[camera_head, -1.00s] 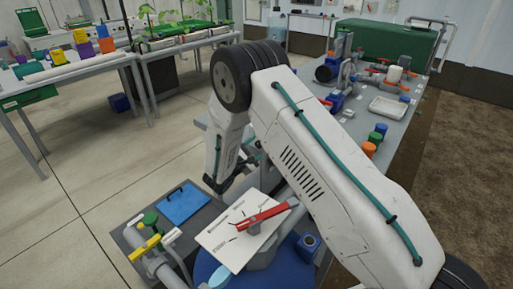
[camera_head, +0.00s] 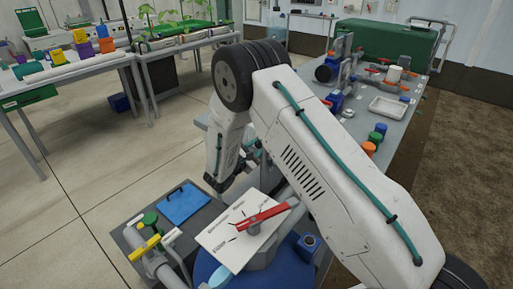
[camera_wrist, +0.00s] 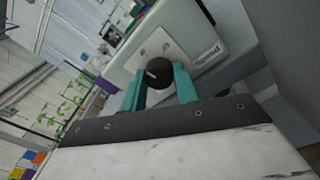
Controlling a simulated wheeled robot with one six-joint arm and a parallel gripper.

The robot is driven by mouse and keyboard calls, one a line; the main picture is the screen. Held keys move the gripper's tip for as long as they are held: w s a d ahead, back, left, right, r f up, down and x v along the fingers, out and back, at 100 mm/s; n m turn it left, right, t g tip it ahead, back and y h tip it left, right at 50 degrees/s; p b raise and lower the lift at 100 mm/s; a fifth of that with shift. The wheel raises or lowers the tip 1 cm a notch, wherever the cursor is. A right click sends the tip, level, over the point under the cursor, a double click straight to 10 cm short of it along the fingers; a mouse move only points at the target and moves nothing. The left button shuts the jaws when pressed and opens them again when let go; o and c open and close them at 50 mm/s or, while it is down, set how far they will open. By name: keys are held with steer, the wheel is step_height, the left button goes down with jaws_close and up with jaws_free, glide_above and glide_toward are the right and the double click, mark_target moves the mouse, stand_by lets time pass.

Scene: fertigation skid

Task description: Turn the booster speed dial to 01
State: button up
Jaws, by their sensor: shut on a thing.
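The booster speed dial (camera_wrist: 158,73) is a round black knob with a light pointer mark, on a pale square plate in the wrist view. The plate sits on a grey box with a small printed label (camera_wrist: 207,54). My gripper (camera_wrist: 160,82) has its two teal fingers on either side of the knob and is shut on it. The scale figures around the knob are too small to read. In the head view my arm hides the gripper's fingers and the dial.
The grey bench (camera_head: 400,120) at right carries a white tray (camera_head: 388,107) and colored caps.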

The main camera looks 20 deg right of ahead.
steer(key=n, duration=1)
steer(key=shift+r+g, duration=0.1)
steer(key=shift+g, duration=0.3)
steer(key=shift+n, duration=0.3)
steer(key=o, duration=1)
steer(key=v, duration=0.8)
steer(key=shift+d, duration=0.1)
